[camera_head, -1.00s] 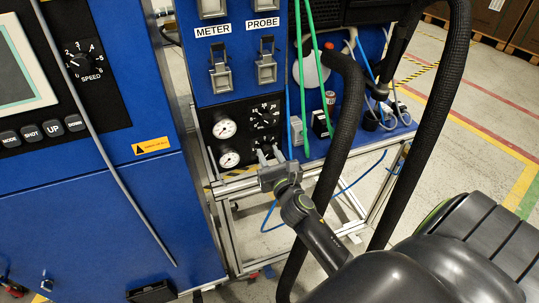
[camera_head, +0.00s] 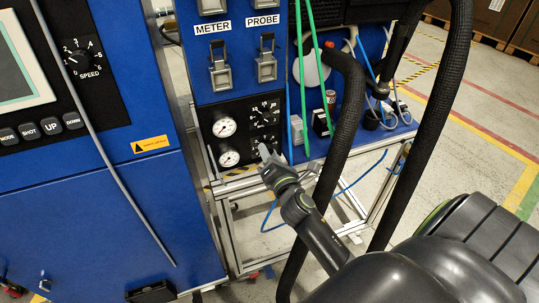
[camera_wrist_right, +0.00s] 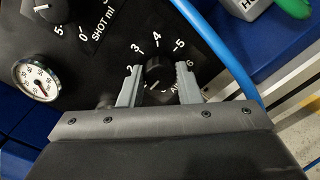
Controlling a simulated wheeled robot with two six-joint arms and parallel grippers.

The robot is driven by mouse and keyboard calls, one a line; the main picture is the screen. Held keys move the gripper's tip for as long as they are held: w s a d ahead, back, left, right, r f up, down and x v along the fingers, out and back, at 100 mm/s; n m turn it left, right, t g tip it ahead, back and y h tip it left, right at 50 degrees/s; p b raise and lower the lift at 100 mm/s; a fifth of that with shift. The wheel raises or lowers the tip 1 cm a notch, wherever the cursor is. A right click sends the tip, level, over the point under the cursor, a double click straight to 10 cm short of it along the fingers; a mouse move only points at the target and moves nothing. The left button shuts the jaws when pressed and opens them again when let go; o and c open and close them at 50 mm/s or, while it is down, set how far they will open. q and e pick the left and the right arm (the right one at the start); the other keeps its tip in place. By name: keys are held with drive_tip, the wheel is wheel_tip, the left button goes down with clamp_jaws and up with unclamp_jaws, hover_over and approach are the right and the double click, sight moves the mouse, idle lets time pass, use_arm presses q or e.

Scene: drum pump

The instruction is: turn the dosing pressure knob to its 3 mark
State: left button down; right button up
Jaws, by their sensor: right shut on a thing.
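The dosing pressure knob (camera_wrist_right: 158,70) is a small black knob on a black panel in the right wrist view, with the white marks 2, 3, 4, 5 and 6 around it. My right gripper (camera_wrist_right: 158,83) has one finger on each side of it and is shut on it. The knob's lower part and label are partly hidden, and I cannot clearly tell which mark its pointer faces. In the head view my right gripper (camera_head: 265,151) reaches the lower right of the gauge panel and covers the knob. My left gripper is not in view.
The shot ml knob (camera_wrist_right: 52,8) and a round white gauge (camera_wrist_right: 36,80) are close by on the panel. A blue hose (camera_wrist_right: 225,55) runs just right of the fingers. Green hoses (camera_head: 304,80) hang near the panel in the head view.

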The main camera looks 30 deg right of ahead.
drive_tip(key=m+b, duration=0.1)
drive_tip(key=m, duration=0.3)
drive_tip(key=shift+f+m, duration=0.1)
drive_tip(key=shift+m, duration=0.2)
drive_tip(key=m+b, duration=0.1)
drive_tip(key=m, duration=0.3)
drive_tip(key=shift+m, duration=0.3)
drive_tip(key=m+b, duration=0.2)
drive_tip(key=m, duration=0.3)
drive_tip(key=shift+m, duration=0.4)
drive_tip(key=shift+m+b, duration=0.35)
drive_tip(key=shift+m, duration=0.55)
drive_tip(key=o, duration=1)
drive_tip(key=shift+c, duration=0.2)
